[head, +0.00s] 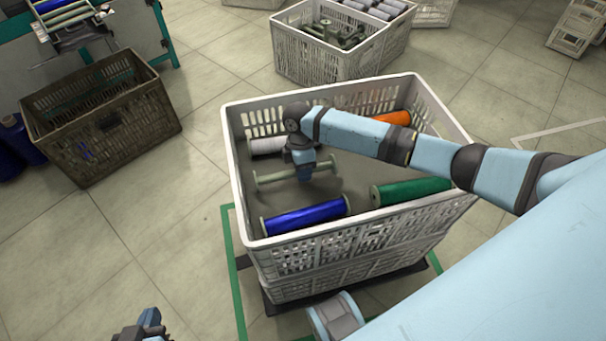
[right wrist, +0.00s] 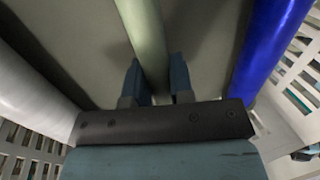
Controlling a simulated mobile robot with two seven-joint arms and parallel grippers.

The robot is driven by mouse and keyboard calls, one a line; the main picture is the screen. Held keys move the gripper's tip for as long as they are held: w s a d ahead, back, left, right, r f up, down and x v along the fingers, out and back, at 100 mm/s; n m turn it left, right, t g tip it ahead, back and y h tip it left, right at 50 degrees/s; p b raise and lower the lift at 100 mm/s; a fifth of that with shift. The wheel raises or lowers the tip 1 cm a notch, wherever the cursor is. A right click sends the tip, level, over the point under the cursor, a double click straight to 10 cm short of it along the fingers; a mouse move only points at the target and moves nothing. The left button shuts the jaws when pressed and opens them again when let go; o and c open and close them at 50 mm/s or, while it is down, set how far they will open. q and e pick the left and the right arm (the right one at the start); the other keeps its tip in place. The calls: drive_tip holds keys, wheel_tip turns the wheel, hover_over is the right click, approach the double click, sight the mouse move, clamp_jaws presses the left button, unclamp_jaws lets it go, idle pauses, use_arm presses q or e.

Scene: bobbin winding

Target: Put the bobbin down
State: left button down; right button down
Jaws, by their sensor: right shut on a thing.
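A pale grey-green bobbin (head: 273,178) lies level, low inside the large white crate (head: 350,235). My right gripper (head: 304,174) reaches down into the crate and is shut on the bobbin's middle. In the right wrist view the bare bobbin (right wrist: 146,38) runs between the two fingers (right wrist: 157,82). Whether it touches the crate floor cannot be told. My left gripper (head: 148,325) is at the bottom left edge, empty-looking, over the floor; its fingers are too cut off to read.
In the crate, a blue bobbin (head: 303,217) lies in front, a green one (head: 410,190) at right, an orange one (head: 391,118) behind and a white one (head: 266,145) at back left. A brown crate (head: 110,135) stands left; another white crate (head: 345,60) stands behind.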

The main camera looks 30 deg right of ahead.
drive_tip(key=shift+f, duration=0.75)
drive_tip(key=c, duration=1)
unclamp_jaws()
drive_tip(key=p+v, duration=0.2)
drive_tip(key=v, duration=1)
drive_tip(key=shift+d+r, duration=0.1)
drive_tip(key=shift+r, duration=0.05)
